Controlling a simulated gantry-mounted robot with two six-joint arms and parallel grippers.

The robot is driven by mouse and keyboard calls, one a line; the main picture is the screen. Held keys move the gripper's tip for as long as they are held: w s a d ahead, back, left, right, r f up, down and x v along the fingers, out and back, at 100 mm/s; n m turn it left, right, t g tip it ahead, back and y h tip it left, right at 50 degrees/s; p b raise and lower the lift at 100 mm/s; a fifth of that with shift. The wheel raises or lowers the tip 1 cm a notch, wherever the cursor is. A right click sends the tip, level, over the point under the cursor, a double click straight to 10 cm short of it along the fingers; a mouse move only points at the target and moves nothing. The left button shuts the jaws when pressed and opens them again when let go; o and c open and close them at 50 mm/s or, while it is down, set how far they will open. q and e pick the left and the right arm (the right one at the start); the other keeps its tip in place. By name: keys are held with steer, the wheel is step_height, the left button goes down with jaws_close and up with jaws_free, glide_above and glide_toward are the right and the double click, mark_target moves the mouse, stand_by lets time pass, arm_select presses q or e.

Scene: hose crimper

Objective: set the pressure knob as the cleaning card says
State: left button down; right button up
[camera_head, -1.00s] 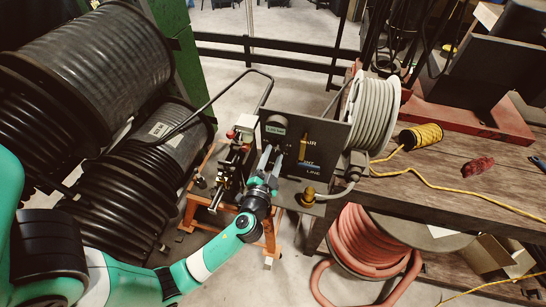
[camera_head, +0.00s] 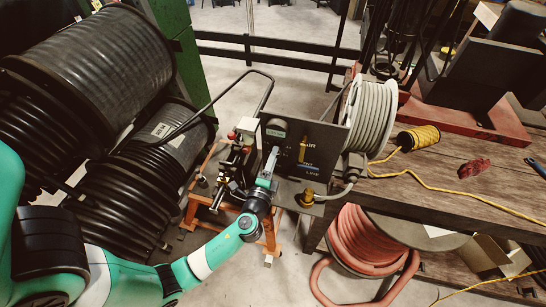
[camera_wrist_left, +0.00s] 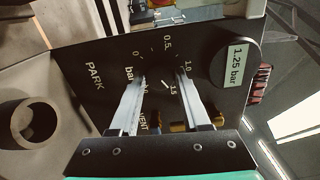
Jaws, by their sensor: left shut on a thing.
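The black pressure knob (camera_wrist_left: 160,72) sits on a dark panel (camera_head: 328,138), inside a white scale reading 0, 0.5, 1.0 and an upper figure that looks like 1.5. My left gripper (camera_wrist_left: 160,76) is shut on the knob, one finger on each side. A short white line shows between the fingers, towards the upper end of the scale; its exact reading is unclear. A round black part with a "1.25 bar" label (camera_wrist_left: 237,63) is beside the scale. In the head view my left gripper (camera_head: 271,160) hides the knob. I cannot make out a cleaning card. My right gripper is not in view.
A brass-coloured lever (camera_head: 303,149) and a brass fitting (camera_head: 308,194) are right of the gripper on the panel unit. A grey hose reel (camera_head: 372,115) stands behind them. Large black hose reels (camera_head: 135,185) stand left. The wooden bench (camera_head: 430,185) is at right.

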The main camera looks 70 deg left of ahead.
arm_select(q)
steer(key=shift+m, duration=0.6)
steer(key=shift+c, duration=2)
jaws_free()
steer(key=shift+d, duration=0.1)
